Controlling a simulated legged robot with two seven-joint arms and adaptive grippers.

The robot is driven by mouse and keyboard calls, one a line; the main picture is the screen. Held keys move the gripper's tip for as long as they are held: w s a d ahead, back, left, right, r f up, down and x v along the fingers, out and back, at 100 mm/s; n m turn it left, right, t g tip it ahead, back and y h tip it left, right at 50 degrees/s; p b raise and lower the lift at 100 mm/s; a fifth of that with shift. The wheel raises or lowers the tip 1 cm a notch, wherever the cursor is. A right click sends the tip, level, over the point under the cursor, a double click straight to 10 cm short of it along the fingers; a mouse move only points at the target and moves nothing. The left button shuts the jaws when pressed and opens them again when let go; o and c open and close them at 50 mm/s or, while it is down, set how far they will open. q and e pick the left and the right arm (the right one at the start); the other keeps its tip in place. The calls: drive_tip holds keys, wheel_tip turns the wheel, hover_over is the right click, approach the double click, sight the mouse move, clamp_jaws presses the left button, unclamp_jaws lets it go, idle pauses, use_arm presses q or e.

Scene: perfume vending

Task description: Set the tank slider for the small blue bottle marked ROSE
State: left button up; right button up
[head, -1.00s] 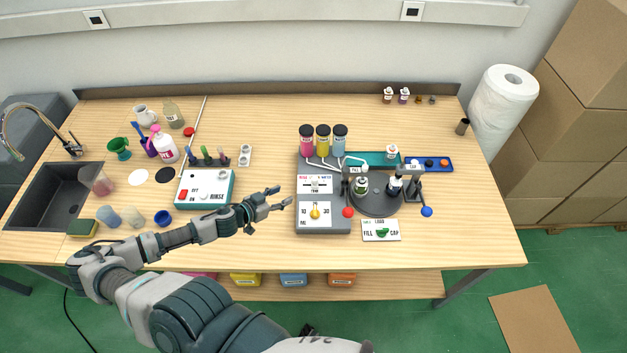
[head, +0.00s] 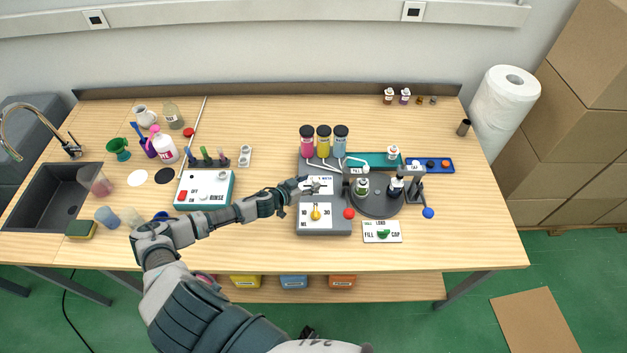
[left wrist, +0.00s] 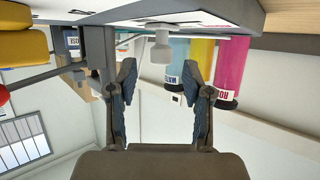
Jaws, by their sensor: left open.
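The tank slider is on the white upper panel (head: 322,181) of the grey dispenser; my fingers partly hide it in the head view. In the left wrist view its pale knob (left wrist: 160,46) lies ahead, between the lines of my open fingers. My left gripper (head: 312,187) is open and empty at the panel; contact with the knob cannot be told. Pink (head: 307,142), yellow (head: 323,140) and blue (head: 340,140) tanks stand behind; the pink one reads ROSE in the left wrist view (left wrist: 231,68). A dark blue bottle (head: 396,188) stands on the turntable (head: 378,205); its label is unreadable. My right gripper is out of view.
A yellow dial (head: 316,212) and a red ball knob (head: 349,213) sit close to my gripper. A green bottle (head: 362,187) is also on the turntable. A FILL/CAP plate (head: 381,232) is at the front.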

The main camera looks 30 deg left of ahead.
sight(315, 182)
use_arm(q)
drive_tip(key=shift+x, duration=1.35)
drive_tip(key=shift+a, duration=0.2)
